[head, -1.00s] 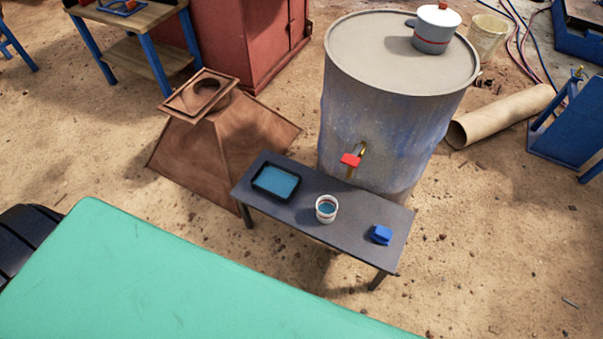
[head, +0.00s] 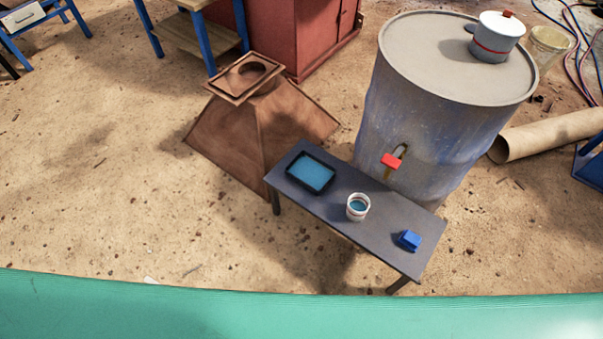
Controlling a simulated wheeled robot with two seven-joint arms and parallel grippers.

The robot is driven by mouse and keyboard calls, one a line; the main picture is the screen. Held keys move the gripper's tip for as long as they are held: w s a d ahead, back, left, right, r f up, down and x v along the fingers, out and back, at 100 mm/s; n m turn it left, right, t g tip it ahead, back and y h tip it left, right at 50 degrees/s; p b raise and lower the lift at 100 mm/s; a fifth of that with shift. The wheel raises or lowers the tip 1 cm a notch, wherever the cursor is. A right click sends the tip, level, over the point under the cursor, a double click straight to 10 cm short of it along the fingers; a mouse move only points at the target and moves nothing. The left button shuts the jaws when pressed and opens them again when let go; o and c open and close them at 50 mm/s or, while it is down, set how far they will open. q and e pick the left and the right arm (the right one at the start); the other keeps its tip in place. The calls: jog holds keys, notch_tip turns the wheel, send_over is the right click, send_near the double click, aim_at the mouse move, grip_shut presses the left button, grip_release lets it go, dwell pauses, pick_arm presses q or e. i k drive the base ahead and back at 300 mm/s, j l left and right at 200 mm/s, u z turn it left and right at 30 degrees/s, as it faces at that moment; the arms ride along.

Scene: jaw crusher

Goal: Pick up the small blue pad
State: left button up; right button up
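The small blue pad (head: 409,240) lies near the right end of a low dark bench (head: 375,223). A white cup (head: 357,207) with blue inside stands on the bench to the left of the pad. A black tray (head: 311,173) with a blue inside lies at the bench's left end. Neither of my grippers shows in the head view.
A grey-blue drum (head: 420,130) with a red-handled tap (head: 391,162) stands behind the bench, with a white pot (head: 497,37) on top. A rusty hopper (head: 262,130) is close at the left. A cardboard tube (head: 550,134) lies at right. A green surface (head: 300,315) fills the front.

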aim_at(409, 240)
jog(key=z, duration=1.25)
jog(key=l+u, duration=0.35)
jog(key=i+l+u, duration=0.1)
jog(key=u, duration=0.25)
jog(key=l+u, duration=0.35)
